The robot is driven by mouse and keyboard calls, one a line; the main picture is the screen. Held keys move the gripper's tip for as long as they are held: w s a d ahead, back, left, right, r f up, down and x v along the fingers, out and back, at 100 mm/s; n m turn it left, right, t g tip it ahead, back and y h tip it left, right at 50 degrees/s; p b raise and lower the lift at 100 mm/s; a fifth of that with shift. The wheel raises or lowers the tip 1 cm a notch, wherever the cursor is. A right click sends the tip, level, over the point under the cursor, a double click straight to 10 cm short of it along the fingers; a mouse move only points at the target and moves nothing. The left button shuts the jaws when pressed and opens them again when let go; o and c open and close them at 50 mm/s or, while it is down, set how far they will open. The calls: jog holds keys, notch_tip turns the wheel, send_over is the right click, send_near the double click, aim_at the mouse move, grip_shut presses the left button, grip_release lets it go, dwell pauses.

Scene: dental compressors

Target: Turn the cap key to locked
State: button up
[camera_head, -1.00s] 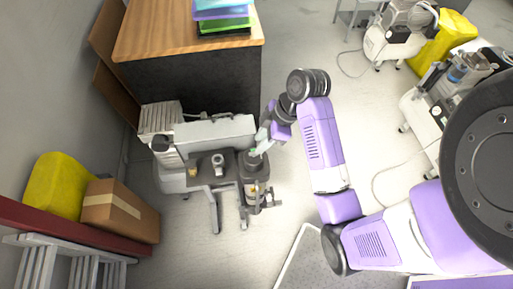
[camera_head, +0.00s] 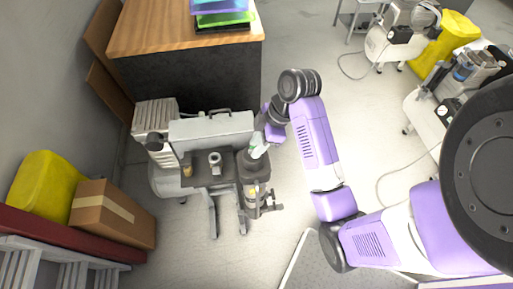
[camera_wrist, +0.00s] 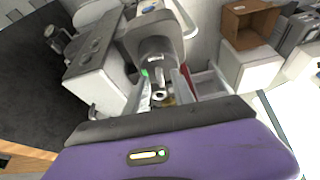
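A wooden-topped cabinet (camera_head: 180,28) stands behind the compressor. A cardboard box (camera_head: 112,212), a yellow bag (camera_head: 45,187) and a pale ladder (camera_head: 60,265) are at the left. Other compressor units stand at the right. Open floor lies in front of the compressor.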

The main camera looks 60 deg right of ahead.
jog(key=shift+w+f, duration=0.1)
jog(key=shift+f, duration=0.1)
grip_shut()
